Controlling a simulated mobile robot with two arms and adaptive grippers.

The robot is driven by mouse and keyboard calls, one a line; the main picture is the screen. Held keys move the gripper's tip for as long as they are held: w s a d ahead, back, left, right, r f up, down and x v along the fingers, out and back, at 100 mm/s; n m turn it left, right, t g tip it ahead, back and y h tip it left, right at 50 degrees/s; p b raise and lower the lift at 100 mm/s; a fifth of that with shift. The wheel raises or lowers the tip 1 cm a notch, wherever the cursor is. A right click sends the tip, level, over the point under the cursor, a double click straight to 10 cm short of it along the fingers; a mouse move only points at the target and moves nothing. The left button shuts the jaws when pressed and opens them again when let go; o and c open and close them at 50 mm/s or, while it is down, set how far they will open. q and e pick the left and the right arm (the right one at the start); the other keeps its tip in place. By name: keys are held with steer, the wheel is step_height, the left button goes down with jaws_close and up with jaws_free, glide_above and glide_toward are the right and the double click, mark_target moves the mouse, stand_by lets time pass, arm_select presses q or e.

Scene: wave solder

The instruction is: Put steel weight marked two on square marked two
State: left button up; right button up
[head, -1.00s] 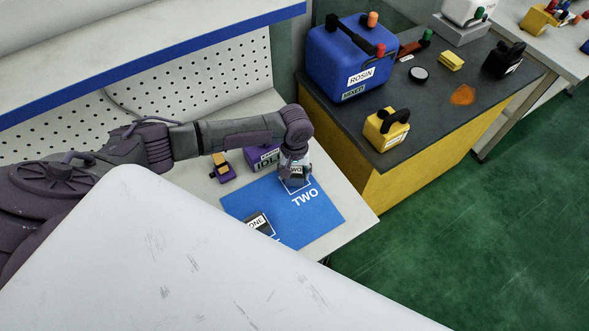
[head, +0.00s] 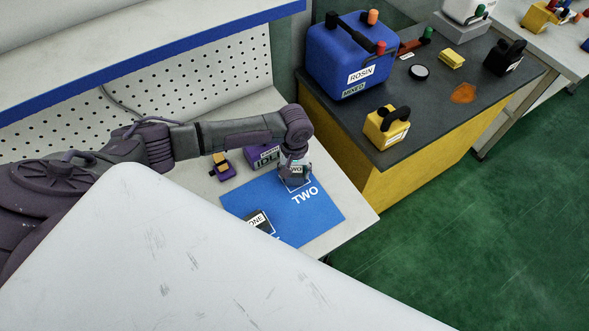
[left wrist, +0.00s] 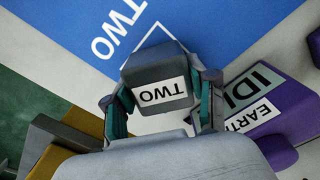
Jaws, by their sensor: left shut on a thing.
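The steel weight marked two (left wrist: 155,72) is a dark grey block with a white TWO label. My left gripper (head: 294,176) is shut on it, with one finger on each side in the left wrist view. The weight also shows in the head view (head: 296,181), over the square marked two (head: 309,181). That square is a white outline on the blue mat (head: 323,213), with TWO printed beside it. The weight hides part of the outline. I cannot tell whether its base touches the mat. My right gripper is not in view.
A dark weight labelled ONE (head: 258,222) is on the mat's near part. A purple box labelled IDLE (head: 263,157) stands close behind the mat, with a small purple and yellow thing (head: 221,166) to its left. A pale panel (head: 190,250) hides the foreground.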

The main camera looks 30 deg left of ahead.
mark_target(294, 170)
arm_select(q)
steer(key=o, duration=1.5)
steer(key=shift+f, duration=0.1)
step_height(294, 170, up, 12)
